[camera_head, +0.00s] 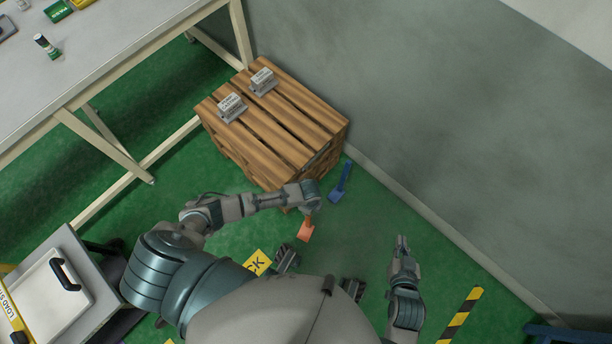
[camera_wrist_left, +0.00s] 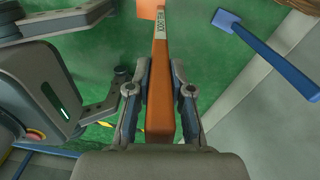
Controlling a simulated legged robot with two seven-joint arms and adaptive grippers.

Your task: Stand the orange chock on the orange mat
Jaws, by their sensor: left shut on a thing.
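The orange chock (camera_head: 305,229) has a long handle with a white label and a wider block at its end. In the left wrist view its orange handle (camera_wrist_left: 159,95) runs between the two fingers of my left gripper (camera_wrist_left: 160,75), which is shut on it. In the head view my left gripper (camera_head: 310,194) is beside the pallet stack's front corner, with the chock below it. My right gripper (camera_head: 402,243) is empty over the green floor to the right; its finger gap is too small to judge. No orange mat can be made out.
A blue chock (camera_head: 341,182) is beside the wooden pallet stack (camera_head: 283,122), near the grey wall. A yellow floor patch lettered "CK" (camera_head: 257,262) is partly hidden by my body. A striped yellow-black strip (camera_head: 460,316) is at lower right.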

